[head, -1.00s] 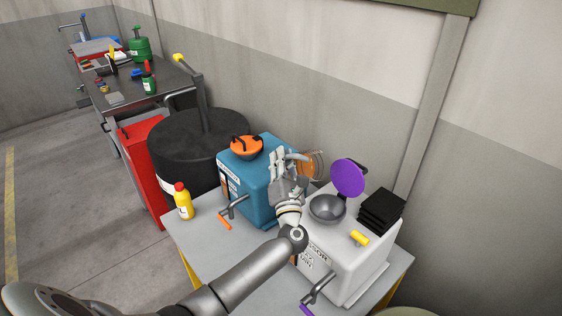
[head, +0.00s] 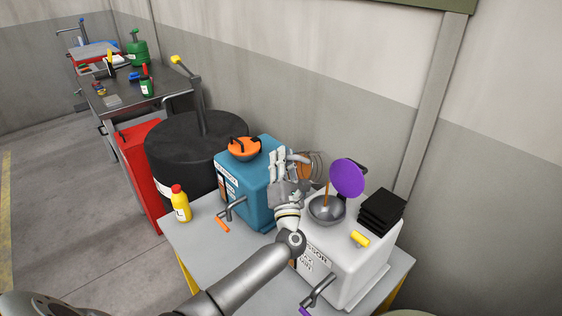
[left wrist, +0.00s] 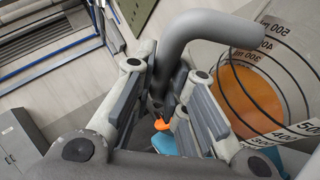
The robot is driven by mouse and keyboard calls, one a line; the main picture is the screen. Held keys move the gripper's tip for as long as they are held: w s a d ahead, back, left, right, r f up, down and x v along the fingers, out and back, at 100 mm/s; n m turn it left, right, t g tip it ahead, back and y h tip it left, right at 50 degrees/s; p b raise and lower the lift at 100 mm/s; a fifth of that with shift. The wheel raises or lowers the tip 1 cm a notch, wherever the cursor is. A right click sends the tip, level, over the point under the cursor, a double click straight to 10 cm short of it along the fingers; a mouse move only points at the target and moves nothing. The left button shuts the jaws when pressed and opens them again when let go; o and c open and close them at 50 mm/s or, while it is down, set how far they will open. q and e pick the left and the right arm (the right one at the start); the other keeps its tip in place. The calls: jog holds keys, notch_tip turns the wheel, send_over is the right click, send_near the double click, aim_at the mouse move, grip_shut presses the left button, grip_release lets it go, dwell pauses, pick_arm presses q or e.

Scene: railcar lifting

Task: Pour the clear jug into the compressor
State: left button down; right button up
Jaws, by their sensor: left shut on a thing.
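The clear jug (head: 313,166) has measuring marks and orange liquid inside. It is tilted beside and above the grey funnel bowl (head: 326,211) on the white compressor (head: 345,260). A thin orange stream (head: 327,193) falls from the jug's side into the bowl. My left gripper (head: 284,168) is shut on the jug's handle. In the left wrist view, the fingers close around the grey handle (left wrist: 205,25), and the orange liquid (left wrist: 255,88) lies slanted in the jug (left wrist: 285,50). The compressor's purple lid (head: 347,177) stands open behind the bowl. My right gripper is out of view.
A blue machine (head: 252,185) with an orange cap (head: 244,148) stands left of the compressor on the grey table (head: 195,240). A yellow bottle (head: 181,204) stands at the table's left edge. Black blocks (head: 382,210) and a yellow handle (head: 360,239) sit on the compressor.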

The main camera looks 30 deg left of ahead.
pick_arm(q)
jog(key=shift+d+m+t+b, duration=0.5)
jog(key=shift+m+t+b, duration=0.4)
jog(key=shift+b, duration=0.5)
notch_tip(320, 180, up, 3)
jog(key=n+g+p, duration=0.2)
jog(key=p, duration=0.3)
jog(key=n+g+p, duration=0.3)
jog(key=p, duration=0.2)
jog(key=shift+r+h+p, duration=0.2)
jog(key=shift+h+p, duration=0.1)
jog(key=shift+f+n+p, duration=0.1)
jog(key=shift+n+p, duration=0.4)
jog(key=shift+s+f, duration=0.1)
